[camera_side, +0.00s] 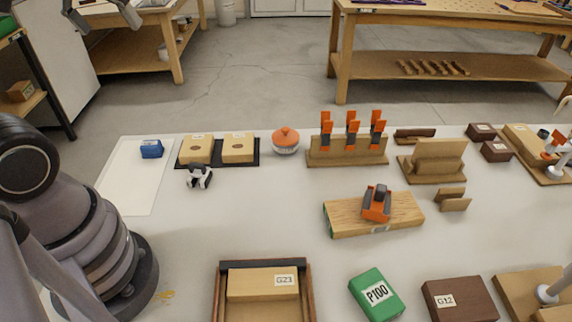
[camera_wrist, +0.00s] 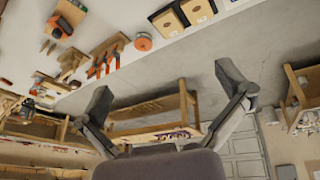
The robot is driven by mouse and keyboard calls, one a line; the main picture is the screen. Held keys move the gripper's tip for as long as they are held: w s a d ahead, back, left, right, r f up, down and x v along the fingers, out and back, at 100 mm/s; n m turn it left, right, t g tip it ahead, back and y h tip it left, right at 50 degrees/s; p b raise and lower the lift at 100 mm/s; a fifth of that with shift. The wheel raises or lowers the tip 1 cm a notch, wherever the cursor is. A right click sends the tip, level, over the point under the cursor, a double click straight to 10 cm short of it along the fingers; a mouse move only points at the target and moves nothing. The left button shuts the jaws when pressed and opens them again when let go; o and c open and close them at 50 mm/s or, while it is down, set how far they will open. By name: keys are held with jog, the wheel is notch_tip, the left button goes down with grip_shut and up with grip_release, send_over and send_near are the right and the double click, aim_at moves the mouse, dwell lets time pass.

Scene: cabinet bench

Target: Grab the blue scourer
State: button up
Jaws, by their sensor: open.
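The blue scourer (camera_side: 151,149) lies at the left of the bench, on the far part of a white sheet (camera_side: 128,190). It is not visible in the wrist view. My gripper (camera_side: 105,18) is at the top left of the side view, partly cut off by the edge, high above the bench and well apart from the scourer. In the wrist view my gripper (camera_wrist: 166,88) has its two fingers wide apart with nothing between them.
Right of the scourer are a dark tray (camera_side: 217,163) with two wooden blocks, a small panda figure (camera_side: 199,177) and an orange-lidded jar (camera_side: 285,141). A clamp rack (camera_side: 347,155) stands farther right. An open wooden box (camera_side: 222,300) is at the front.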

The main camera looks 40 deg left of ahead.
jog(key=s+m, duration=0.1)
jog(key=s+d+m, duration=0.1)
jog(key=s+d+f+m, duration=0.1)
jog(key=m, duration=0.1)
jog(key=shift+s+d+t+h, duration=0.15)
jog(key=shift+d+t+h, duration=0.1)
jog(key=shift+t+h, duration=0.15)
jog(key=shift+s+d+f+m, duration=0.1)
jog(key=shift+s+d+m, duration=0.15)
jog(key=shift+s+m, duration=0.25)
jog(key=shift+c, duration=1.1)
jog(key=shift+w, duration=0.1)
